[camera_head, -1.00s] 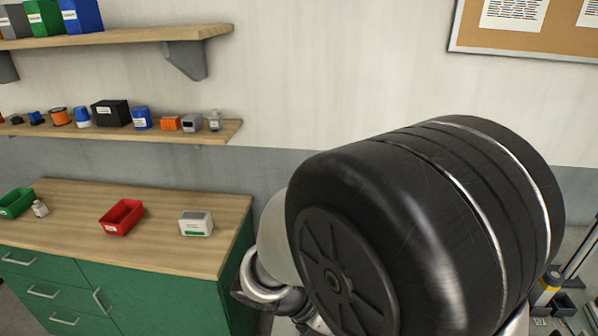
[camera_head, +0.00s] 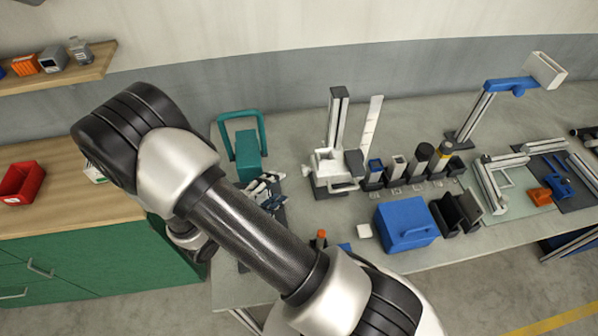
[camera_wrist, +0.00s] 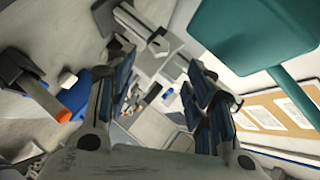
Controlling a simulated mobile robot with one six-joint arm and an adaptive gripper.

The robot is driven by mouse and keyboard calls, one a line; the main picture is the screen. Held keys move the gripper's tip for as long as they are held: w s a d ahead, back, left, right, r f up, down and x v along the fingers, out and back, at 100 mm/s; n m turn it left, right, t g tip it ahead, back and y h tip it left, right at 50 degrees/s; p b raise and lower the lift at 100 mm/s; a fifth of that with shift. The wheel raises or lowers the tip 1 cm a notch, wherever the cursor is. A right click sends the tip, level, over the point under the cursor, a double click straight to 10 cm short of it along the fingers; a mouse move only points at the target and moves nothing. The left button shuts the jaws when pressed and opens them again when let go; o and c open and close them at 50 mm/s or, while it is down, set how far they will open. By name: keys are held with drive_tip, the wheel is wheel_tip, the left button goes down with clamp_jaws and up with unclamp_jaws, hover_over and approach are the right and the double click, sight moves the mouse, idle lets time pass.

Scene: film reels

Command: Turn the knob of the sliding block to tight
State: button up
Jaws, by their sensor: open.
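A white block (camera_head: 330,165) sits around the foot of an upright metal column (camera_head: 337,115) on the grey bench, with a dark part at its right side. I cannot tell for certain that this is the sliding block, and I cannot make out a knob or its setting. My gripper (camera_head: 265,190) is left of the column, low over the bench beside a teal stand, partly hidden by my arm. In the wrist view my gripper (camera_wrist: 163,100) has its fingers wide apart, with nothing held between them. Bench items show beyond the fingers.
The teal stand (camera_head: 248,158) is close to my gripper and looms at upper right in the wrist view (camera_wrist: 250,40). A blue box (camera_head: 405,222), an orange-topped piece (camera_head: 321,240) and a white cube (camera_head: 364,231) are near the front. A blue-armed post (camera_head: 480,110) stands right.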

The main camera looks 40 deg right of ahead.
sight(305, 171)
drive_tip(key=b+x, duration=0.1)
drive_tip(key=x, duration=1)
drive_tip(key=shift+d+f, duration=0.2)
drive_tip(key=shift+d, duration=0.15)
drive_tip(key=shift+w, duration=0.1)
drive_tip(key=shift+c, duration=0.3)
drive_tip(key=c, duration=1)
drive_tip(key=shift+f+m+t+h+b, duration=0.15)
drive_tip(key=shift+m+t+h+b, duration=0.2)
drive_tip(key=shift+m+h+b, duration=1.5)
drive_tip(key=shift+f+m+t+h+b, duration=0.3)
drive_tip(key=shift+m+h+b, duration=0.7)
drive_tip(key=shift+b, duration=1.6)
drive_tip(key=shift+f+m+t+h+b, duration=0.1)
drive_tip(key=shift+m+t+h+b, duration=0.35)
drive_tip(key=shift+m+h+b, duration=1.15)
drive_tip(key=shift+r+m+y+b, duration=0.1)
drive_tip(key=shift+m+y+b, duration=0.15)
drive_tip(key=shift+b, duration=0.45)
